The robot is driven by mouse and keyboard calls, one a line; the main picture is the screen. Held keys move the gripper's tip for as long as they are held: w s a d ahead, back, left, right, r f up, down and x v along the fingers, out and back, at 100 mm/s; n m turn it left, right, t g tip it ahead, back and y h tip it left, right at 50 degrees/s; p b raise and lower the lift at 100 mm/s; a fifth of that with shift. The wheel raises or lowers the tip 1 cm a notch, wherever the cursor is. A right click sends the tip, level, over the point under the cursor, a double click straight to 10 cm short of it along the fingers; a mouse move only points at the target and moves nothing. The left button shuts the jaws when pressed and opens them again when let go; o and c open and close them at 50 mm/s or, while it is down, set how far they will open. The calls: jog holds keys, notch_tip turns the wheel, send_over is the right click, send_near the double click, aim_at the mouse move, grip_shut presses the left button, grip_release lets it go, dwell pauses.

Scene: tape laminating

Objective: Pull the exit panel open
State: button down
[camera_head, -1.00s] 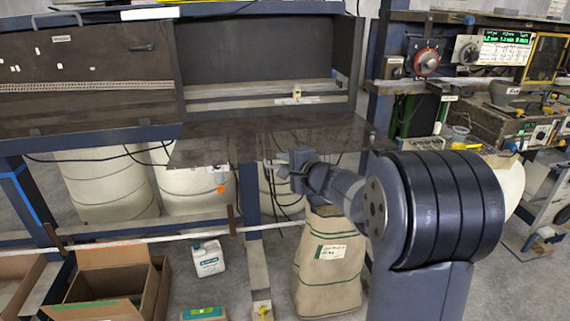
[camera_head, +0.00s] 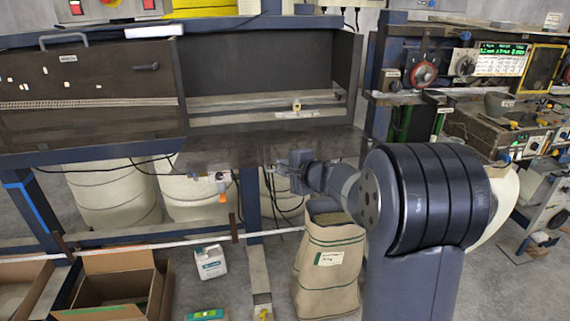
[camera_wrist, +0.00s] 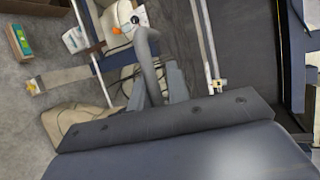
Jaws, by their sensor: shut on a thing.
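The exit panel (camera_head: 225,148) is a dark flat panel hinged below an open dark compartment in the head view. It is folded down and juts out from the bench, nearly level. My gripper (camera_head: 290,172) is at its front edge, right of the panel's middle. In the wrist view my gripper (camera_wrist: 157,88) is shut around a grey curved handle (camera_wrist: 147,48). The exact finger contact is partly hidden by the gripper's body.
A dark closed cover (camera_head: 90,85) with a handle stands left of the opening. A control bench (camera_head: 490,125) is at the right. Grey floor shows between them.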

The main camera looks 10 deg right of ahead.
jog(key=shift+w+r+g+p, duration=0.1)
jog(key=shift+r+g+p, duration=0.2)
jog(key=shift+r+p, duration=0.45)
jog(key=shift+f, duration=0.15)
jog(key=c, duration=1.5)
grip_release()
jog(key=b+v, duration=0.1)
jog(key=v, duration=1)
jog(key=shift+b, duration=0.4)
